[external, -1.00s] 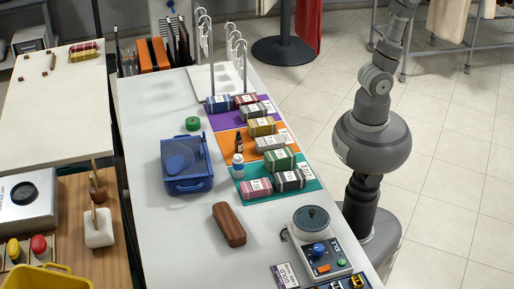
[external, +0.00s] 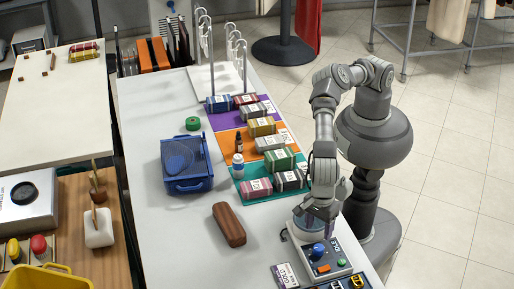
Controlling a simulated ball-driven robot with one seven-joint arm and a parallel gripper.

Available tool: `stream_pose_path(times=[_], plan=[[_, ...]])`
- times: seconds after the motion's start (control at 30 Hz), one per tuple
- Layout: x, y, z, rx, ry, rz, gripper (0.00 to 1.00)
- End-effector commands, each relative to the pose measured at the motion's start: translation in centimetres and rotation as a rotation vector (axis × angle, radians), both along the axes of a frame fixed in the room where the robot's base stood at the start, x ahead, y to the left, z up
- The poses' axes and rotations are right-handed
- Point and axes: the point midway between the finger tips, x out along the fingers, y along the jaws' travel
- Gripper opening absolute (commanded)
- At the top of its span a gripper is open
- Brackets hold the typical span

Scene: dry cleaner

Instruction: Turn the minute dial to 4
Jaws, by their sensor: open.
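The control unit (external: 334,266) sits at the table's front right corner. It has a blue knob (external: 318,249), an orange button (external: 323,268), a green button and a small label that seems to read IDLE. I cannot read any numbers on the knob. A round grey part (external: 298,228) at the unit's back is mostly hidden by my gripper. My gripper (external: 318,216) points down above that round part, just behind the blue knob. Its jaws are open and partly hidden, and I see nothing between them. I cannot tell whether it touches the unit.
A brown block (external: 229,225) lies left of the unit. A blue basket (external: 187,165) stands farther back. Several wrapped bundles lie on coloured mats behind my gripper. A card (external: 285,276) lies at the unit's left front. The table's left strip is clear.

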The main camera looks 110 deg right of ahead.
Motion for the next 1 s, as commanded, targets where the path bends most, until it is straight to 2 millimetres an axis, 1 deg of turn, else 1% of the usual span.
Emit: stream_pose_path(times=[0.07, 0.23, 0.43, 0.53, 0.63, 0.83, 0.87, 0.9, 0.97, 1.0], plan=[[-0.5, 0.3, -1.0, -0.005, 0.012, 0.039, 0.62], [-0.6, 0.3, -2.8, -0.008, 0.012, 0.045, 0.62], [-0.6, 0.3, -6.4, -0.007, 0.013, 0.043, 0.62], [-0.6, 0.4, -7.9, -0.007, 0.013, 0.042, 0.62], [-0.6, 0.4, -8.6, -0.007, 0.012, 0.041, 0.62], [-0.6, 0.4, -8.5, -0.006, 0.011, 0.041, 0.62], [-0.6, 0.4, -8.5, -0.006, 0.011, 0.041, 0.59], [-0.6, 0.4, -8.5, -0.006, 0.011, 0.041, 0.50], [-0.6, 0.4, -8.5, -0.006, 0.011, 0.041, 0.36], [-0.6, 0.4, -8.5, -0.006, 0.011, 0.041, 0.27]])
